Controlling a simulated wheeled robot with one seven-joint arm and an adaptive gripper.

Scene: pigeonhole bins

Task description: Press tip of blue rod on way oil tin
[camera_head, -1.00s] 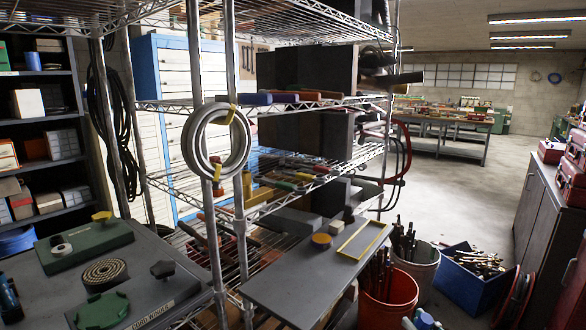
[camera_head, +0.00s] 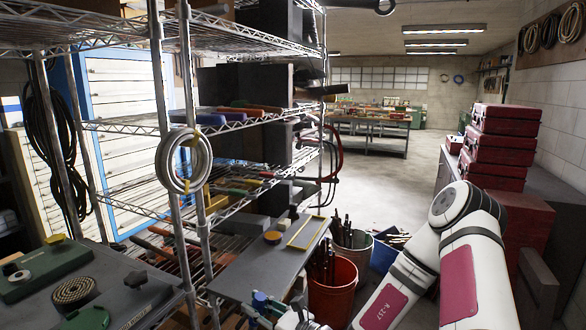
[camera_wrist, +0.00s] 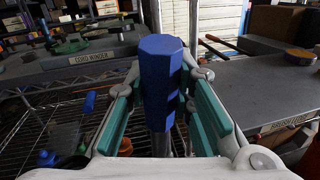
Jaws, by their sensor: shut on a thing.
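My gripper (camera_wrist: 163,105) is shut on the blue rod (camera_wrist: 160,72), which stands roughly upright between its teal pads in the wrist view. The rod has a thick blue six-sided upper part and a thin grey shaft running down behind the gripper. Its lower tip is hidden. In the head view my gripper (camera_head: 270,308) is at the bottom edge, in front of the grey board, and partly cut off. I cannot pick out the way oil tin. A round yellow-topped thing (camera_head: 272,237) lies on the grey board, but I cannot tell what it is.
The grey board (camera_head: 248,270) juts from the wire rack, with a yellow frame (camera_head: 307,232) on it. The cord winder bench (camera_head: 95,270) is at left. Rack posts (camera_head: 195,130) stand between. A red bucket (camera_head: 332,285) and red cases (camera_head: 505,145) are at right.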

